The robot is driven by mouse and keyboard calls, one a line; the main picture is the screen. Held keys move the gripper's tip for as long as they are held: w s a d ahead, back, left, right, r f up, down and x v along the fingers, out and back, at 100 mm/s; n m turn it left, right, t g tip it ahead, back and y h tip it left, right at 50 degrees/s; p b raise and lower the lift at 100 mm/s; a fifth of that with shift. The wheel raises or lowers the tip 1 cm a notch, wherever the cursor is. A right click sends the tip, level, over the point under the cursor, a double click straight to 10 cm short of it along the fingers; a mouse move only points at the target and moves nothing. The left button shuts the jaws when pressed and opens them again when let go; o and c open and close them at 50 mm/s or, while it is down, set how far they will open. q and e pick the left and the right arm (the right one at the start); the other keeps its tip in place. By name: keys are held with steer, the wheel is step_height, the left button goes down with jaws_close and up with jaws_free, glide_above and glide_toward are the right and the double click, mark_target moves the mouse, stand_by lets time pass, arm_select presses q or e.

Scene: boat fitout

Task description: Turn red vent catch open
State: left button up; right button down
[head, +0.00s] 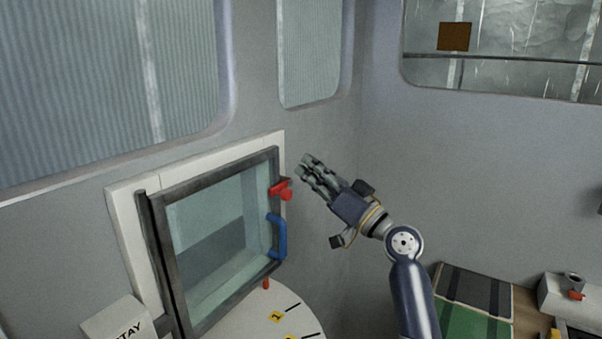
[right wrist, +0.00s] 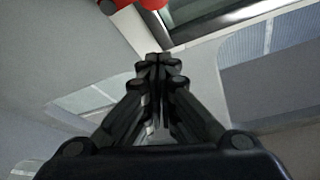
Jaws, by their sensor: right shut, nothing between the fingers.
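The red vent catch (head: 282,189) sits on the right side of the vent window's dark frame, above a blue handle (head: 278,236). My right gripper (head: 306,160) is to the right of the catch and a little higher in the head view, apart from it. Its fingers are shut with nothing between them. In the right wrist view the closed fingertips (right wrist: 160,62) point toward the frame, and part of the red catch (right wrist: 150,3) shows at the top edge, cut off by the picture. My left gripper is not in view.
The glazed vent window (head: 212,232) stands in a white surround on the grey wall. Below it is a round white plate (head: 250,322) with yellow number tags and a red peg (head: 266,283). Folded green and dark cloths (head: 472,300) lie at lower right. The wall right of the gripper is clear.

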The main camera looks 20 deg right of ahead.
steer(key=shift+w+a+f+p, duration=0.1)
steer(key=shift+a+f+p, duration=0.1)
steer(key=shift+a+f, duration=0.25)
steer(key=shift+w+a+f+p, duration=0.1)
steer(key=shift+a+f+p, duration=0.1)
steer(key=shift+f, duration=0.4)
steer(key=shift+a+f+p, duration=0.2)
steer(key=shift+a+f, duration=0.15)
steer(key=shift+f, duration=0.2)
